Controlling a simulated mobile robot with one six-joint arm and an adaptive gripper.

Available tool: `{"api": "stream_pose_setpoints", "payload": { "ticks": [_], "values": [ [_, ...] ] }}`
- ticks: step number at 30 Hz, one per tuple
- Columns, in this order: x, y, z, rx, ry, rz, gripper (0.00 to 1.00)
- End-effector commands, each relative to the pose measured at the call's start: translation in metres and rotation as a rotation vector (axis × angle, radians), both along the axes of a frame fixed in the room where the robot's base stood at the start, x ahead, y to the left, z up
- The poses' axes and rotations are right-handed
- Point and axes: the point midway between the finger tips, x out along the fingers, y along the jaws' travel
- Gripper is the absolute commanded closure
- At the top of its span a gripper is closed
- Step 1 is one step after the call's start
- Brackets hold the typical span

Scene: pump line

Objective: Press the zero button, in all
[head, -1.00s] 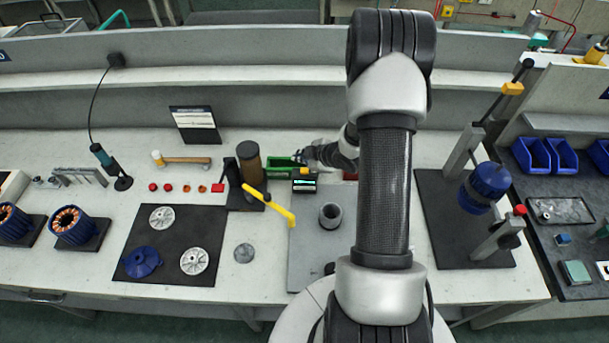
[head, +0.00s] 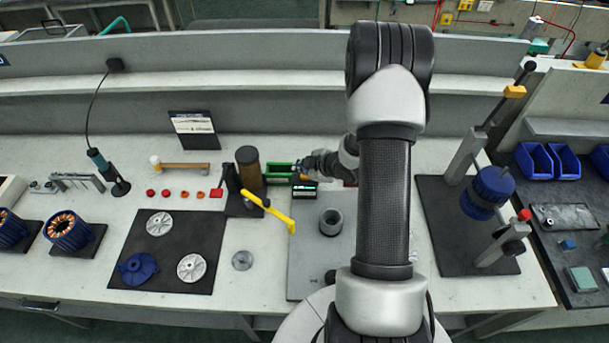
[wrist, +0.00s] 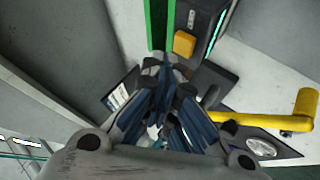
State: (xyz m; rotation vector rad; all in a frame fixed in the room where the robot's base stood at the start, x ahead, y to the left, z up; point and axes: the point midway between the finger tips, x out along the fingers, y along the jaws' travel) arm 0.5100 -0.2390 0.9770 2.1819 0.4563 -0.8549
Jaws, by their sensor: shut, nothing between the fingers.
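A small dark box with a lit cyan display (head: 305,187) stands on the bench behind the grey plate; it also shows in the wrist view (wrist: 207,28). A yellow button (wrist: 184,43) projects from the box; no lettering on it is readable. My gripper (wrist: 166,66) is shut and empty, its fingertips just below the yellow button in the wrist view. A gap seems to show, but contact cannot be told for sure. In the head view my gripper (head: 300,168) is over the back of the box, by the green tray.
A green tray (head: 279,168) lies just behind the box. A press with a yellow lever (head: 270,212) and a dark brown cylinder (head: 249,168) stands to the left.

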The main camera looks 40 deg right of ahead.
Motion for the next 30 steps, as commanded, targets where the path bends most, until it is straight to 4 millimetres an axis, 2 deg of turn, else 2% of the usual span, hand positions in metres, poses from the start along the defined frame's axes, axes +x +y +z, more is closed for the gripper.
{"api": "stream_pose_setpoints", "payload": {
  "ticks": [17,30],
  "values": [
    [0.0,0.0,-0.0002,0.0,0.0,0.0,1.0],
    [0.0,0.0001,-0.0088,0.0,0.0,0.0,1.0]
  ]
}}
